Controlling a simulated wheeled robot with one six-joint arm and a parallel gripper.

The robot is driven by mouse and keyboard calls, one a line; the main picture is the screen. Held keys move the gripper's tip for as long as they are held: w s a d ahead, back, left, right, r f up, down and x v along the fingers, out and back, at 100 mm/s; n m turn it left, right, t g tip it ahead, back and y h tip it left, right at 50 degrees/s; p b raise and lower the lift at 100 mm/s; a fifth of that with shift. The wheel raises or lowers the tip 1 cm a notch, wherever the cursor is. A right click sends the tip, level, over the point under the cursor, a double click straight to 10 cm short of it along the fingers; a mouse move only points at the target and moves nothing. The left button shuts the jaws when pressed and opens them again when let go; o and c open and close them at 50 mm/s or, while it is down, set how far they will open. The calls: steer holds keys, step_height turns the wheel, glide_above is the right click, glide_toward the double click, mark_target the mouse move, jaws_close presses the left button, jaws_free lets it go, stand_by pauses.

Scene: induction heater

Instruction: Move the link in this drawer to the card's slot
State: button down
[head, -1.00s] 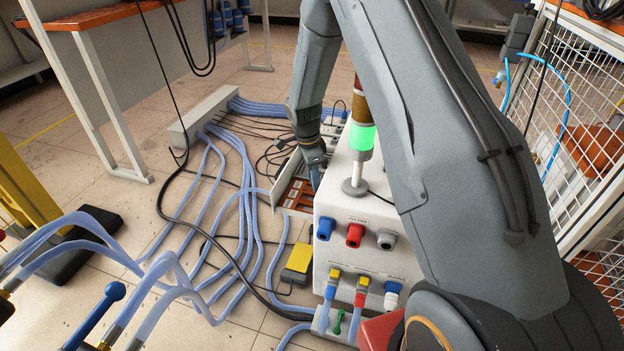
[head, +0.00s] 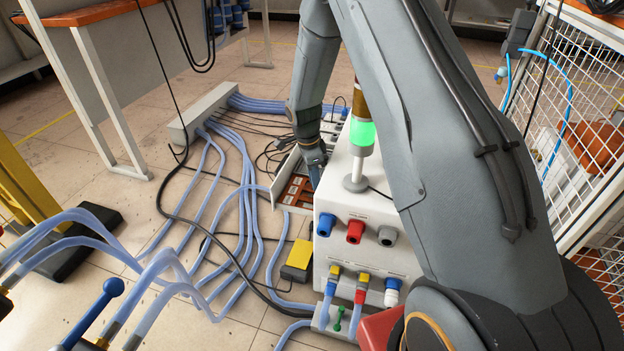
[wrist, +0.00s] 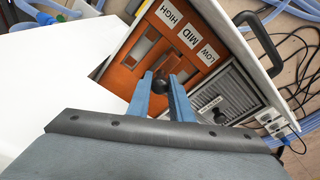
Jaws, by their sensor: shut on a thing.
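The open drawer (wrist: 238,48) is white-walled and holds an orange card (wrist: 125,80) with slots and the labels HIGH, MID and LOW. It also shows in the head view (head: 292,212), beside the white heater cabinet. My gripper (wrist: 161,80) has two blue fingers shut on a black knob (wrist: 160,87), which I take for the link's grip. The knob is over the orange card; the rest of the link is hidden, so I cannot tell if it sits in a slot. In the head view my gripper (head: 315,173) reaches down into the drawer.
A grey vented panel (wrist: 228,95) with a second black knob (wrist: 219,117) lies beside the card. A black handle (wrist: 262,42) is on the drawer's outside. The white cabinet (head: 338,205) with its green lamp (head: 361,134) stands close right. Hoses and cables cover the floor left.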

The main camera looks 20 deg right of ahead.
steer(key=shift+f, duration=0.15)
steer(key=shift+f, duration=0.6)
steer(key=shift+f, duration=0.2)
stand_by(0.5)
steer(key=shift+f+b, duration=0.25)
steer(key=shift+b, duration=0.05)
steer(key=c, duration=1)
jaws_free()
steer(key=shift+s, duration=0.1)
steer(key=shift+r+p, duration=2.35)
steer(key=shift+r, duration=1.2)
